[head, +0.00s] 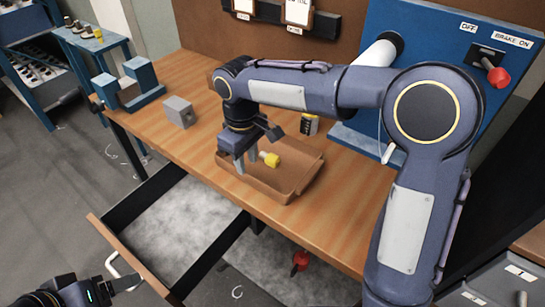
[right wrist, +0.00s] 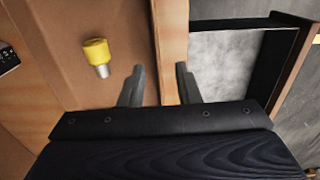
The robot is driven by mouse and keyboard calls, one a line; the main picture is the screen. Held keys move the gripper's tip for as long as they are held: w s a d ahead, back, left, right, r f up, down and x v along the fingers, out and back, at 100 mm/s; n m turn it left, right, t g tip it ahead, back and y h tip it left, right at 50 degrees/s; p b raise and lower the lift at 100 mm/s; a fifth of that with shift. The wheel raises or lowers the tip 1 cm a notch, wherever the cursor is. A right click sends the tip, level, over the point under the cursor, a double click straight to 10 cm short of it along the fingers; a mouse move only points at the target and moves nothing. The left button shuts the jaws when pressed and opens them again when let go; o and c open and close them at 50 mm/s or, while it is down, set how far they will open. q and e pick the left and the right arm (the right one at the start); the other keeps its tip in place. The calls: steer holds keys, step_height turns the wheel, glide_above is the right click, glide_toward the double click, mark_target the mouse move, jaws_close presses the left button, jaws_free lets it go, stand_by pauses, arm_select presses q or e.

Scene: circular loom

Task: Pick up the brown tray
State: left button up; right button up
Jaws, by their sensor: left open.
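The brown tray (head: 290,188) lies on the wooden workbench near its front edge. A small yellow-and-grey piece (head: 270,159) rests inside it. My right gripper (head: 247,163) points down at the tray's left front side. In the right wrist view its two fingers (right wrist: 161,88) stand apart, one on the tray's inner side and one on its outer side, with the tray wall (right wrist: 156,50) between them. They do not appear closed on it. The yellow piece (right wrist: 97,55) lies left of the fingers there. My left gripper (head: 100,290) is at the lower left, partly cut off, beside the drawer handle (head: 126,272).
An open drawer (head: 150,262) with a grey bottom juts out below the bench. A grey block (head: 178,112) and a blue cradle (head: 128,86) stand on the bench to the left. A blue panel (head: 450,40) with a red-knobbed switch (head: 497,77) stands behind at right.

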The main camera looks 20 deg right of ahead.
step_height(320, 180, down, 6)
steer(key=shift+w+d+r, duration=0.1)
steer(key=shift+w+r, duration=0.05)
steer(key=shift+r, duration=0.05)
jaws_close()
